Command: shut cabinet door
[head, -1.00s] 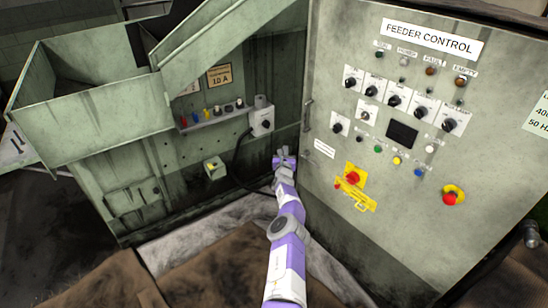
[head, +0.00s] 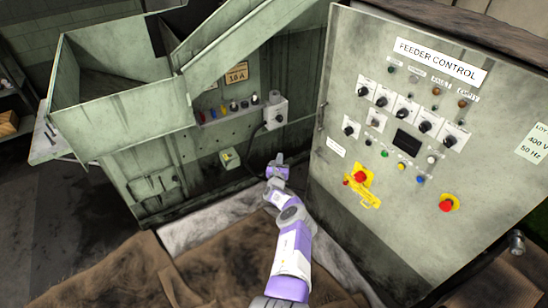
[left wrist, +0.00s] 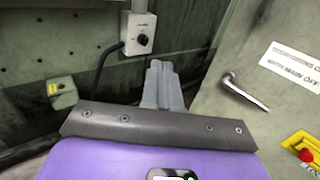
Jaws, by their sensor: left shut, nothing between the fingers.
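The grey-green cabinet door (head: 345,200) with the FEEDER CONTROL label fills the right of the head view. I cannot tell whether it stands slightly ajar. Its lever handle (left wrist: 245,92) shows in the left wrist view, right of my fingers, and is small at the door's left edge in the head view (head: 322,115). My left gripper (head: 278,160) is shut and empty, left of that edge and apart from the door. Its closed fingers show in the left wrist view (left wrist: 161,75), pointing toward the green machine wall. My right gripper is not in view.
A green machine with a hopper (head: 120,110) stands left of the door. A grey switch box (head: 275,114) and a small yellow-marked box (head: 229,158) are on its wall. A red stop button (head: 446,205) sticks out of the door. Brown cloth-like covering (head: 120,275) lies in front.

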